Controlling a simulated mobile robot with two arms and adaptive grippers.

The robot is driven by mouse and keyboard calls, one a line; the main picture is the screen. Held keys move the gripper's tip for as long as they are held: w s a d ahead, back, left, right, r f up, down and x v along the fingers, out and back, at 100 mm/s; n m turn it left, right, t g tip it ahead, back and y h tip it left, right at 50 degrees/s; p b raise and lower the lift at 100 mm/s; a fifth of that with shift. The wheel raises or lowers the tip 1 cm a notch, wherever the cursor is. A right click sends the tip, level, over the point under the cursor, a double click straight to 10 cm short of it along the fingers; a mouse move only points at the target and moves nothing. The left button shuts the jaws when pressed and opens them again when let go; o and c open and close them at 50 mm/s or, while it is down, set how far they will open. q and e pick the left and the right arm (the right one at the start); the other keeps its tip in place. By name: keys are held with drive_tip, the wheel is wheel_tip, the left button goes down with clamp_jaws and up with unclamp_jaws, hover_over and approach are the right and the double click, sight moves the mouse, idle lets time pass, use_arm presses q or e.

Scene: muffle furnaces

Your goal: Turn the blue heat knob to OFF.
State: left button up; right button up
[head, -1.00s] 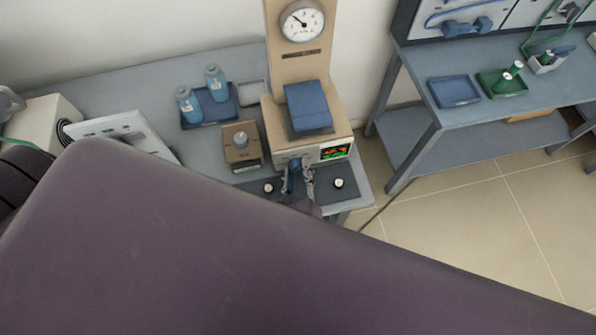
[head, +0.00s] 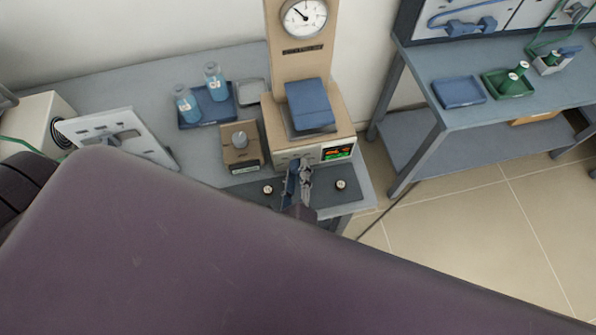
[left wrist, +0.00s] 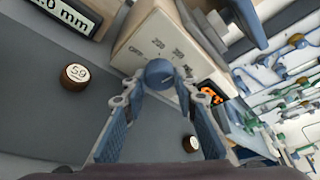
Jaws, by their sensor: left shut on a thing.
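The blue heat knob (left wrist: 160,72) is on the beige front panel of a furnace (head: 286,158). In the left wrist view it sits between the two fingertips of my left gripper (left wrist: 159,84), which is shut on it. Printed marks, including OFF (left wrist: 135,51) and some numbers, arc around the knob. I cannot tell surely which mark the knob points at. In the head view my left gripper (head: 299,172) is at the furnace's front, and its fingers hide the knob. My right gripper is not in view.
A lit display (head: 338,153) is right of the gripper. Two round dark pieces (head: 267,189) (head: 341,184) lie on a dark mat, one on each side. A small brown device (head: 241,157) and a blue tray (head: 207,119) with bottles are to the left.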

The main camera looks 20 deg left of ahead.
use_arm(q)
drive_tip(key=o, duration=1.1)
drive_tip(key=shift+o, duration=0.2)
